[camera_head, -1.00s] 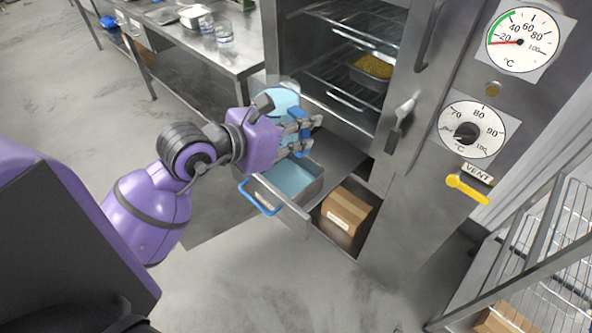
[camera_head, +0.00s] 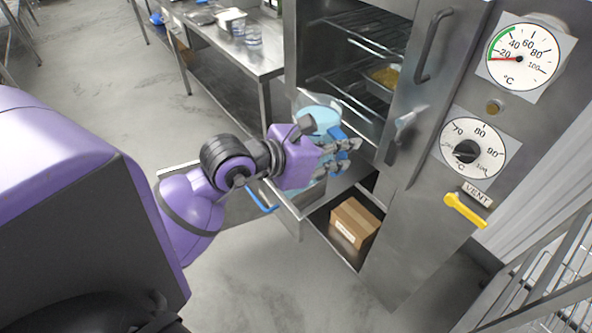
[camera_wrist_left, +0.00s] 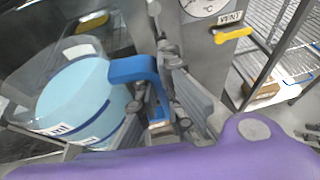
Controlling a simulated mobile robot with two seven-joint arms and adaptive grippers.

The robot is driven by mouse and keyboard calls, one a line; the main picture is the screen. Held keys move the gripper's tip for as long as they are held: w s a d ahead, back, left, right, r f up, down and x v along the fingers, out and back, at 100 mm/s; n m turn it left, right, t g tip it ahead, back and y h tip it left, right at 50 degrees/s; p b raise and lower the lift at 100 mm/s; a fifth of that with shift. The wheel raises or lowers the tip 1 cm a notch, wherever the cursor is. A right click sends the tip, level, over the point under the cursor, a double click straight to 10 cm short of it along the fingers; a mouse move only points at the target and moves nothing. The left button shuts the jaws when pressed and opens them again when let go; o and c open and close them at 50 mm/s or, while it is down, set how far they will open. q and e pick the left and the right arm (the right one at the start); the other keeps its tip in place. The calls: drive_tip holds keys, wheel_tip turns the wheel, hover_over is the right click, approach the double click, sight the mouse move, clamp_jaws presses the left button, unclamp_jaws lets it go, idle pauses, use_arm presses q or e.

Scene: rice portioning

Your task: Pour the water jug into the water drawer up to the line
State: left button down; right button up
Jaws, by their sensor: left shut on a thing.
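The clear water jug (camera_head: 322,118), holding pale blue water, is in front of the open cabinet. My left gripper (camera_head: 345,157) is shut on its blue handle (camera_wrist_left: 130,68). In the left wrist view the jug (camera_wrist_left: 82,95) fills the left side, with white labels on its wall. I cannot tell its exact tilt. The water drawer (camera_head: 288,213) is pulled out below, with a blue handle (camera_head: 262,196) on its front. My left arm and gripper hide most of its inside, so its water level and line cannot be seen. My right gripper is out of view.
A cardboard box (camera_head: 355,222) sits in the compartment right of the drawer. A yellow vent lever (camera_head: 465,209) and dials are on the cabinet front. A wire rack (camera_head: 550,275) stands at lower right. A steel table (camera_head: 245,62) stands at the back.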

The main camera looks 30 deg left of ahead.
use_arm(q)
drive_tip(key=d+f+b, duration=0.2)
drive_tip(key=f, duration=1.2)
drive_tip(key=d+f+n+y+b, duration=0.1)
drive_tip(key=d+f+b, duration=0.1)
drive_tip(key=f, duration=1.2)
drive_tip(key=shift+w+d+t, duration=0.15)
drive_tip(key=shift+d+t, duration=0.25)
drive_tip(key=shift+d, duration=0.25)
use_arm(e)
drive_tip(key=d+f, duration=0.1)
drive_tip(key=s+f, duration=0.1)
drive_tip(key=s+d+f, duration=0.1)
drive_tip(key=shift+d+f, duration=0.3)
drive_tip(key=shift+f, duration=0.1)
